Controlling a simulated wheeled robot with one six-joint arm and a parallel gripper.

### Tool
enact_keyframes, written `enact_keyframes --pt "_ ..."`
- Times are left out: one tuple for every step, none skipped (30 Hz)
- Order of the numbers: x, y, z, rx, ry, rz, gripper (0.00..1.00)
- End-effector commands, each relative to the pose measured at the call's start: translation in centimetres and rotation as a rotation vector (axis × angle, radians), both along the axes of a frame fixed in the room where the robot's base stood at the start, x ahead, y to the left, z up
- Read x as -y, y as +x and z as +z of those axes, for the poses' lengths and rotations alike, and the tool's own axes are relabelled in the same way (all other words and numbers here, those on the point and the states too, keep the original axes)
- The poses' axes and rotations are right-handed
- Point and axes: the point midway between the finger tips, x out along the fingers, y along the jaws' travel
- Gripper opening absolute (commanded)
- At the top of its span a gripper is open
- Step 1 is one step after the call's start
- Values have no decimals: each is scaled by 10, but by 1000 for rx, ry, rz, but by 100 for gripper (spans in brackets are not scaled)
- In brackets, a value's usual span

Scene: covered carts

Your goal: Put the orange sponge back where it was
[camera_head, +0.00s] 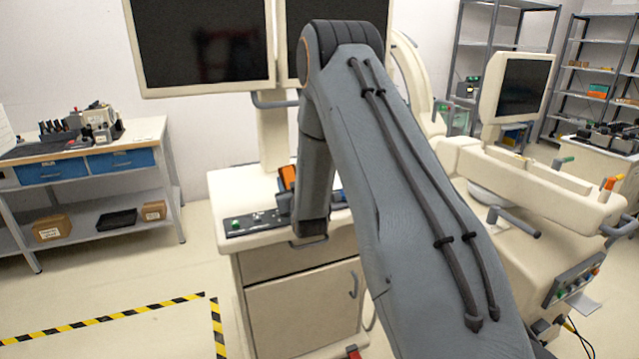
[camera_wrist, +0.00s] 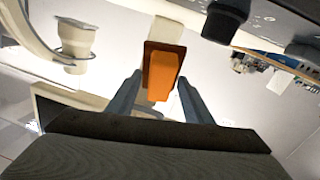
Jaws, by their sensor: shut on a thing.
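The orange sponge (camera_wrist: 162,75) shows in the wrist view between the two fingers of my gripper (camera_wrist: 160,85). It has a bright orange face with a darker brown-orange border around it. My gripper is shut on it, with one finger on each side. In the head view an orange patch (camera_head: 288,177) with a dark edge, apparently the sponge, shows just left of my arm, above the cream cart's top. My arm hides most of the gripper there. I cannot tell whether the sponge touches anything below it.
The cream cart (camera_head: 300,262) has a control panel (camera_head: 258,222) on its top, with monitors (camera_head: 200,45) above. A workbench (camera_head: 90,150) stands at the left. Cream equipment with a screen (camera_head: 523,85) is at the right. Striped tape (camera_head: 110,318) marks clear floor at the front left.

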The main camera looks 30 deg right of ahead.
Motion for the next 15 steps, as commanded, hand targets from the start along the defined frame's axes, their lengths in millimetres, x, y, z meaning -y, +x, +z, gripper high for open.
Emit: enact_keyframes --pt "16 4 7 -48 14 -21 25" --pt "24 5 8 -83 25 -31 25" --pt "35 6 10 -128 40 -45 25" --pt "42 6 11 -163 51 -55 25" --pt "49 6 13 -196 63 -65 25" --pt "59 5 15 -240 80 -78 25" --pt "65 4 17 -275 92 -87 25" --pt "71 2 18 -306 104 -95 25" --pt "79 0 20 -348 119 -108 25" --pt "85 -2 22 -375 131 -115 25" --pt "89 -4 23 -402 142 -122 25" --pt "95 -7 24 -436 155 -131 25" --pt "99 -9 26 -457 165 -137 25" --pt "103 -11 28 -479 174 -144 25" --pt "108 -14 29 -506 186 -151 25"
